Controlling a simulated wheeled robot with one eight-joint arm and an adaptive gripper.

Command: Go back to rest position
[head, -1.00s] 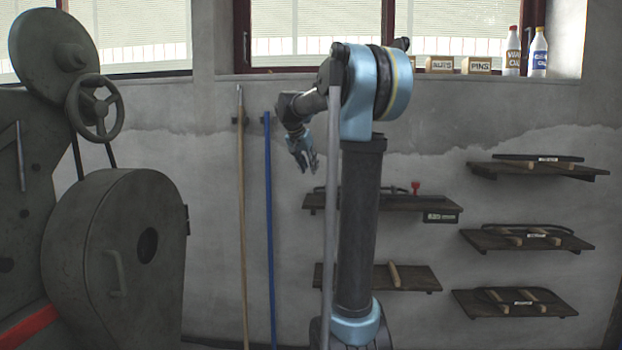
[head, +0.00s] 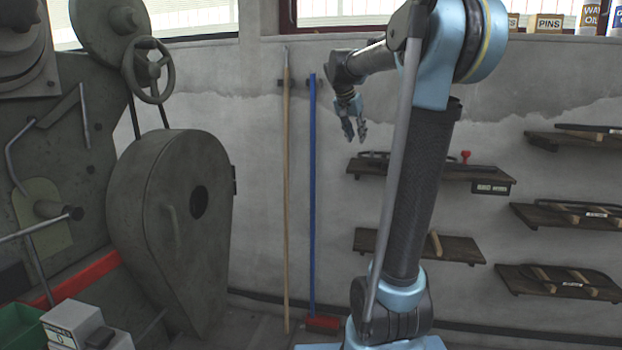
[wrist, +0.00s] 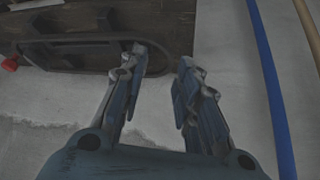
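My gripper (head: 353,130) hangs at the end of my arm, fingers pointing down, in front of the grey wall. In the wrist view my gripper (wrist: 160,85) shows two blue-grey fingers apart, with nothing between them but wall and part of a shelf. It is open and empty. In the head view it is left of the upper middle shelf (head: 478,172) and right of the blue pole (head: 312,200).
A large dark press (head: 165,225) with a handwheel (head: 148,70) stands at left. A wooden pole (head: 286,210) leans by the wall. Several shelves hang at right, including a lower middle shelf (head: 462,249). A counter box (head: 75,325) and green bin (head: 18,328) sit lower left.

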